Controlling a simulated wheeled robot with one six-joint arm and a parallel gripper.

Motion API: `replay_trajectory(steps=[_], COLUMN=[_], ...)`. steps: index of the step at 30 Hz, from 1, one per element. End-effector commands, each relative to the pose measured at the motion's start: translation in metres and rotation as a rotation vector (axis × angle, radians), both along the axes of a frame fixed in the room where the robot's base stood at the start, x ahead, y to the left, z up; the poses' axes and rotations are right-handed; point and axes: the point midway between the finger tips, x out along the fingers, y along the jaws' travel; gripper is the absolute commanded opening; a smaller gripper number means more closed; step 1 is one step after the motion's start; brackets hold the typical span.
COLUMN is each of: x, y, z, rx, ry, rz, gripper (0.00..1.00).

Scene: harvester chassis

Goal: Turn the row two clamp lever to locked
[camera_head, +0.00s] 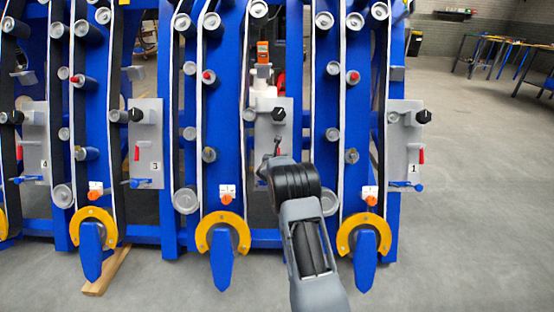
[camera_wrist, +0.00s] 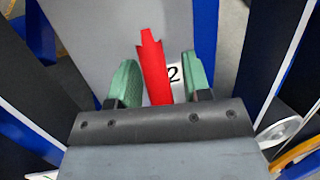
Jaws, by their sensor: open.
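A red lever (camera_wrist: 153,65) stands on the grey row two panel (camera_wrist: 95,30), beside a label with the number 2 (camera_wrist: 174,74). In the wrist view my gripper (camera_wrist: 161,80) has its two green fingers apart, one on each side of the lever. I cannot tell whether either finger touches it. In the head view my gripper (camera_head: 272,158) is in front of the lower part of the row two panel (camera_head: 268,125), hiding the red lever and the label. A black knob (camera_head: 279,114) shows above it.
Similar panels carry red levers: row three (camera_head: 137,153) to the left and row one (camera_head: 421,155) to the right. Yellow rings with blue pointed parts (camera_head: 223,262) jut out low in front. A wooden block (camera_head: 106,272) lies on the floor. The floor at right is open.

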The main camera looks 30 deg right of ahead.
Motion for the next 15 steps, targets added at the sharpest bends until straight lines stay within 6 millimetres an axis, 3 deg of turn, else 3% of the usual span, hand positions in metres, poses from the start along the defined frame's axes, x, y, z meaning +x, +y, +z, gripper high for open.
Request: replay_trajectory(steps=[8,15], x=[-0.014,-0.049], y=[0.013,0.044], z=[0.008,0.022], rx=[0.0,0.0], ry=[0.0,0.0], rz=[0.0,0.002], gripper=[0.44,0.44])
